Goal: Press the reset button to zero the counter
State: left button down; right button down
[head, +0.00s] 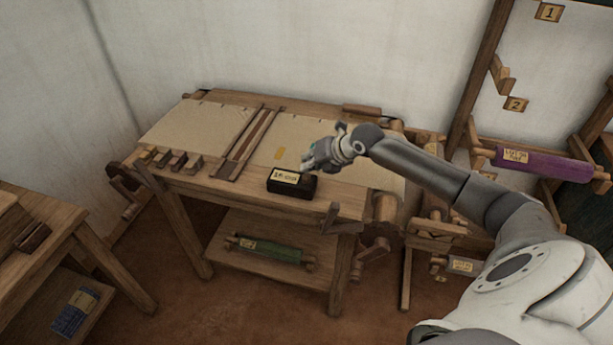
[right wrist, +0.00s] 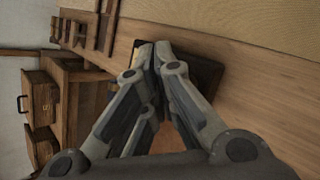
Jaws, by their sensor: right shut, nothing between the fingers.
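A small black counter box (head: 292,185) with a yellowish label on its front sits on the front beam of the wooden loom (head: 190,182). My right gripper (head: 306,166) is shut and empty, at the box's top rear in the head view. In the right wrist view the shut fingertips (right wrist: 155,48) lie over the black box (right wrist: 200,70) and cover part of it. I cannot tell whether they touch it. The reset button is not distinguishable; the gripper may hide it. My left gripper is not in view.
Wooden blocks (head: 172,160) stand along the loom's left front edge. A green roll (head: 268,250) lies on the lower shelf. A purple roll (head: 540,165) hangs on the rack at right. A wooden table (head: 60,225) stands at left, with bare floor between.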

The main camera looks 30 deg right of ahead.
aim_at(309, 175)
jog(key=shift+f, duration=0.1)
dwell(0.7)
jog(key=shift+f+b, duration=0.35)
jog(key=shift+f+b, duration=0.45)
jog(key=shift+f, duration=0.15)
dwell(0.7)
dwell(0.3)
jog(key=shift+r+p, duration=0.75)
jog(key=shift+r, duration=0.3)
notch_tip(309, 175, up, 5)
jog(key=p, duration=0.4)
dwell(0.5)
